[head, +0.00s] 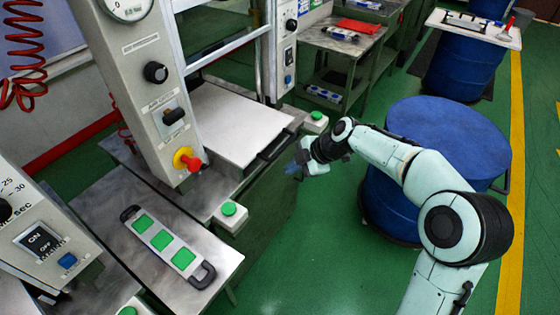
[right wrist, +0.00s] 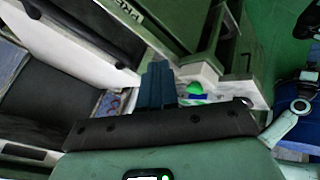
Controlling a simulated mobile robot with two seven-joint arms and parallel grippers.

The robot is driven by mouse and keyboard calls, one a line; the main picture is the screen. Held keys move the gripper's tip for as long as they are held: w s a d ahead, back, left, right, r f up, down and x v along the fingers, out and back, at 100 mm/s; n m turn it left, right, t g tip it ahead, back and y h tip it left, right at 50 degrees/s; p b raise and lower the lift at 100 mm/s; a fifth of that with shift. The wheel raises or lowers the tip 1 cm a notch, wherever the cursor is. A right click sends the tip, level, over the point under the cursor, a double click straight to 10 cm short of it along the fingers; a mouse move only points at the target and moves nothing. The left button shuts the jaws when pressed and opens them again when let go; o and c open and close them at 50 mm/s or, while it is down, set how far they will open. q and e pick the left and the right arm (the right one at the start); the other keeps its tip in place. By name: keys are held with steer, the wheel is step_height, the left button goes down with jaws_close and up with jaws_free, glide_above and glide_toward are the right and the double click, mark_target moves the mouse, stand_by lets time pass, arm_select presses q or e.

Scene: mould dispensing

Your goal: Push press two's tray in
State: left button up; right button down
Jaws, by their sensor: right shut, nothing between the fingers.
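The pale flat tray (head: 235,122) lies on the bed of the middle press, between its two columns. Its black handle (head: 275,143) is at the front edge of the bed. My right gripper (head: 294,168) is shut and empty, just in front of the handle and apart from it as far as I can tell. In the right wrist view my right gripper's blue fingers (right wrist: 158,80) are together, with a white surface at the upper left. I cannot read which press number this is. My left gripper is not in view.
A press column (head: 140,80) with a red knob stands left of the tray. Green buttons (head: 229,209) sit on the bench front. A mould (head: 165,243) with green pads lies on the near bench. A blue drum (head: 450,135) stands right, with green floor between.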

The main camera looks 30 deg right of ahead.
mark_target(250, 150)
steer(key=shift+w+a+f+p, duration=0.1)
steer(key=shift+w+f, duration=0.2)
steer(key=shift+w, duration=0.6)
steer(key=shift+w+a+f+p, duration=0.15)
steer(key=shift+w+f, duration=0.2)
steer(key=shift+w, duration=0.6)
steer(key=shift+w+a+f+p, duration=0.1)
steer(key=shift+w+f, duration=0.2)
steer(key=shift+w, duration=0.6)
steer(key=w+a+p, duration=0.1)
steer(key=w, duration=0.1)
steer(key=w+a+p, duration=0.1)
steer(key=w+p, duration=0.1)
steer(key=w, duration=0.1)
steer(key=w+a+p, duration=0.1)
steer(key=w+p, duration=0.1)
steer(key=w, duration=0.1)
steer(key=shift+w+a+r, duration=0.25)
steer(key=shift+a, duration=0.05)
steer(key=shift+w+f, duration=0.1)
steer(key=shift+w, duration=0.15)
steer(key=shift+s+a, duration=0.1)
steer(key=shift+a+f, duration=0.1)
